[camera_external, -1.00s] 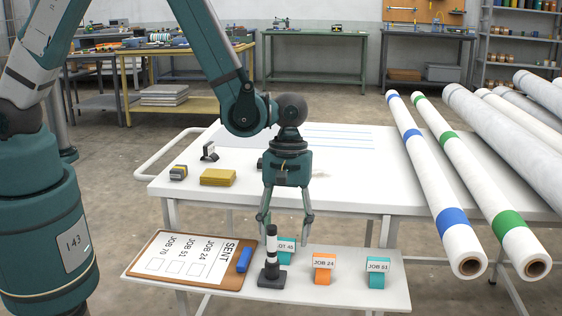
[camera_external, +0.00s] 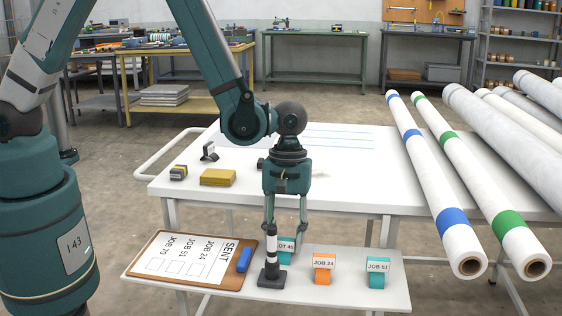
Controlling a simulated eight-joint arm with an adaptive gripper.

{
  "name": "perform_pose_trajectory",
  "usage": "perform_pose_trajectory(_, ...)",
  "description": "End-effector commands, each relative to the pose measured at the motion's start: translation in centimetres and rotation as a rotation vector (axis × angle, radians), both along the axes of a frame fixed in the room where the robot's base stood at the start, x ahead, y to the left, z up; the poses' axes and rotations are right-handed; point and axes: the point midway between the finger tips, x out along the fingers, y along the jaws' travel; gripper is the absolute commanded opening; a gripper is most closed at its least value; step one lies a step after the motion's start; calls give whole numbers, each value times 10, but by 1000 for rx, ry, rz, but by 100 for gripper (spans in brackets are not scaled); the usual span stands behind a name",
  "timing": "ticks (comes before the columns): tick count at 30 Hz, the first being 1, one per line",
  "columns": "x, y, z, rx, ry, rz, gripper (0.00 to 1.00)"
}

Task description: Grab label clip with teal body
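A teal label clip (camera_external: 287,256) stands on the low white shelf, its label ending in "45". Its left part is hidden behind a black post with white bands. A second teal label clip (camera_external: 376,279), marked "JOB 51", stands at the shelf's right. An orange label clip (camera_external: 323,274), marked "JOB 24", stands between them. My gripper (camera_external: 285,234) points down at the "45" clip, with its fingers apart at either side of the clip's top. The left fingertip is partly hidden by the post. I cannot tell whether the fingers touch the clip.
The banded post (camera_external: 271,262) stands close in front of the clip. A clipboard (camera_external: 190,262) with a blue marker (camera_external: 244,259) lies to the left. The white table (camera_external: 345,185) is behind and holds a yellow block (camera_external: 217,177). Long rolls (camera_external: 450,190) lie at right.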

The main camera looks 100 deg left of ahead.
Motion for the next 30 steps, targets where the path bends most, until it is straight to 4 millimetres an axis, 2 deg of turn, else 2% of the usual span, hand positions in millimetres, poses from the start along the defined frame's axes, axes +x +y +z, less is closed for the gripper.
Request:
perform_pose_trajectory(11,0,0,1,0,0,0,24)
perform_pose_trajectory(16,0,0,8,0,0,0,24)
perform_pose_trajectory(23,0,0,32,0,0,0,24)
perform_pose_trajectory(30,-1,0,66,0,0,0,24)
